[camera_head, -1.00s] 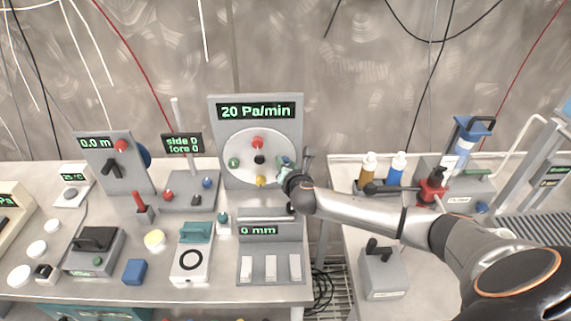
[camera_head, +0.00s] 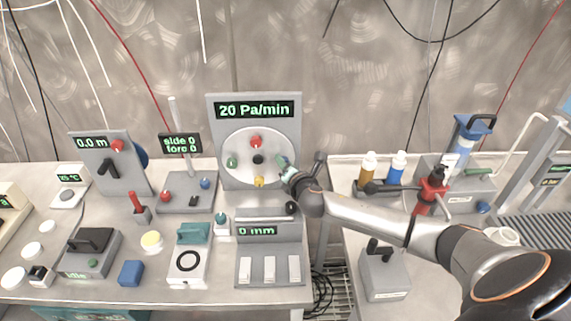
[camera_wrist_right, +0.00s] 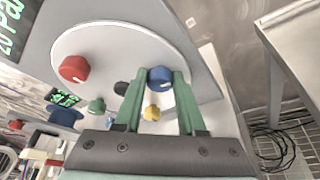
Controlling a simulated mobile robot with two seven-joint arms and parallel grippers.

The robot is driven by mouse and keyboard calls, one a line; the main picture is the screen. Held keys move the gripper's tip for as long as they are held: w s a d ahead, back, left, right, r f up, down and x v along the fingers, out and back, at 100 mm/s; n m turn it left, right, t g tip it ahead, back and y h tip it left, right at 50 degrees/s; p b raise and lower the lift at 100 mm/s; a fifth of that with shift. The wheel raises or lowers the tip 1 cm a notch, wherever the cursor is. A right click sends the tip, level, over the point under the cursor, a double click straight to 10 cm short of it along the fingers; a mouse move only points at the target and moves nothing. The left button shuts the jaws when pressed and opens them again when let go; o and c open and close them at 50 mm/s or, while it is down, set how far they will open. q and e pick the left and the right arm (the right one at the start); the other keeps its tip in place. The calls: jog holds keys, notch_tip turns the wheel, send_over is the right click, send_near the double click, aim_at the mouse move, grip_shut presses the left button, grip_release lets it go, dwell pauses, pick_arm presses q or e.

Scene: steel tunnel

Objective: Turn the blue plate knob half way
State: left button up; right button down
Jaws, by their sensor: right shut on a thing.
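The upright panel holds a round white plate (camera_head: 239,146) with red (camera_head: 256,141), green (camera_head: 232,161) and yellow (camera_head: 259,182) knobs around a black centre, under a "20 Pa/min" display. The blue plate knob (camera_wrist_right: 160,78) shows in the right wrist view, at the plate's edge. My right gripper (camera_head: 283,162) reaches it from the right and is shut on it, one green finger on either side. In the head view the gripper hides most of the blue knob. My left gripper is not in view.
Below the panel stands a "0 mm" box (camera_head: 257,231) with several light keys. Bottles (camera_head: 397,167) and a red-topped device (camera_head: 432,190) stand on the right table near my arm. A gap with cables (camera_head: 322,285) separates the tables.

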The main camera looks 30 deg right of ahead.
jog(key=c, duration=0.5)
grip_release()
jog(key=v, duration=1.2)
jog(key=shift+s+a+r, duration=0.1)
jog(key=shift+s, duration=0.15)
